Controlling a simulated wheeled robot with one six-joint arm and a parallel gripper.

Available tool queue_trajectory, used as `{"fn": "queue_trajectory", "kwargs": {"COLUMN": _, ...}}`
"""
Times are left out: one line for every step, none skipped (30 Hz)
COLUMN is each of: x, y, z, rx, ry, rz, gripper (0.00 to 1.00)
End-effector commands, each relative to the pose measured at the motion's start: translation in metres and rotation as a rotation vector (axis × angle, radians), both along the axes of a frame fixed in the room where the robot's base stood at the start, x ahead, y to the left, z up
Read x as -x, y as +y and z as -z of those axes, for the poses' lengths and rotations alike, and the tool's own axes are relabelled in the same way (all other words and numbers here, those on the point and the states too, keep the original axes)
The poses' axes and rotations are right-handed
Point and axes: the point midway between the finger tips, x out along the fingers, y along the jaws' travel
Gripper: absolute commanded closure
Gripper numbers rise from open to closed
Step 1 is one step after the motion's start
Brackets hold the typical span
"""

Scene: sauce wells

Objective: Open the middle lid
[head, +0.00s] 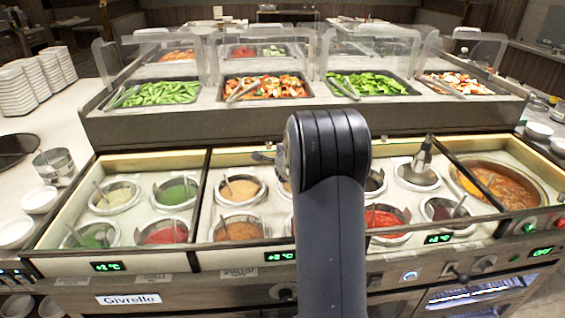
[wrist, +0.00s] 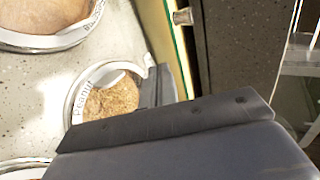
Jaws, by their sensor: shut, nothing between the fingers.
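The middle section (head: 222,190) of the sauce counter lies in front of me in the head view, between dark dividers. Its sauce wells show plainly, with an orange-tan sauce (head: 242,189) and a brown sauce (head: 238,229) at its left. I cannot clearly make out a lid or its position; my arm hides much of the section. In the wrist view, my gripper (wrist: 158,84) is shut and empty, close beside the peanut well (wrist: 108,97). A small metal knob (wrist: 183,16) sits by the pale edge strip beyond. Contact cannot be told.
Left wells (head: 117,196) and the right soup well (head: 503,185) flank the middle section. A ladle (head: 422,158) stands up from a well right of my arm. Clear guards (head: 285,60) and salad trays stand behind. White plates (head: 30,82) are stacked at the left.

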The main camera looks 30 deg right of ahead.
Motion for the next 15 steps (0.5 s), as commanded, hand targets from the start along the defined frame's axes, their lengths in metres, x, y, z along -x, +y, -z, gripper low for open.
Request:
{"fn": "queue_trajectory", "kwargs": {"x": 0.006, "y": 0.002, "z": -0.004, "rx": 0.001, "ry": -0.002, "rz": 0.0, "gripper": 1.0}}
{"fn": "queue_trajectory", "kwargs": {"x": 0.009, "y": 0.004, "z": -0.006, "rx": 0.001, "ry": -0.002, "rz": 0.0, "gripper": 1.0}}
{"fn": "queue_trajectory", "kwargs": {"x": 0.014, "y": 0.006, "z": -0.01, "rx": 0.001, "ry": -0.002, "rz": 0.0, "gripper": 1.0}}
{"fn": "queue_trajectory", "kwargs": {"x": 0.018, "y": 0.007, "z": -0.012, "rx": 0.0, "ry": -0.002, "rz": 0.001, "gripper": 1.0}}
{"fn": "queue_trajectory", "kwargs": {"x": 0.022, "y": 0.009, "z": -0.014, "rx": 0.0, "ry": -0.002, "rz": 0.001, "gripper": 1.0}}
{"fn": "queue_trajectory", "kwargs": {"x": 0.027, "y": 0.011, "z": -0.018, "rx": 0.001, "ry": -0.002, "rz": 0.0, "gripper": 1.0}}
{"fn": "queue_trajectory", "kwargs": {"x": 0.031, "y": 0.013, "z": -0.02, "rx": 0.0, "ry": -0.001, "rz": 0.0, "gripper": 1.0}}
{"fn": "queue_trajectory", "kwargs": {"x": 0.034, "y": 0.014, "z": -0.023, "rx": 0.001, "ry": -0.002, "rz": 0.0, "gripper": 1.0}}
{"fn": "queue_trajectory", "kwargs": {"x": 0.039, "y": 0.016, "z": -0.025, "rx": 0.0, "ry": -0.001, "rz": 0.001, "gripper": 1.0}}
{"fn": "queue_trajectory", "kwargs": {"x": 0.042, "y": 0.018, "z": -0.028, "rx": 0.0, "ry": -0.002, "rz": 0.001, "gripper": 1.0}}
{"fn": "queue_trajectory", "kwargs": {"x": 0.045, "y": 0.019, "z": -0.029, "rx": 0.0, "ry": -0.001, "rz": 0.0, "gripper": 1.0}}
{"fn": "queue_trajectory", "kwargs": {"x": 0.049, "y": 0.021, "z": -0.032, "rx": 0.0, "ry": -0.001, "rz": 0.0, "gripper": 1.0}}
{"fn": "queue_trajectory", "kwargs": {"x": 0.052, "y": 0.022, "z": -0.034, "rx": 0.0, "ry": -0.001, "rz": 0.0, "gripper": 1.0}}
{"fn": "queue_trajectory", "kwargs": {"x": 0.054, "y": 0.023, "z": -0.035, "rx": 0.0, "ry": -0.001, "rz": 0.0, "gripper": 1.0}}
{"fn": "queue_trajectory", "kwargs": {"x": 0.056, "y": 0.024, "z": -0.036, "rx": -0.001, "ry": 0.0, "rz": 0.001, "gripper": 1.0}}
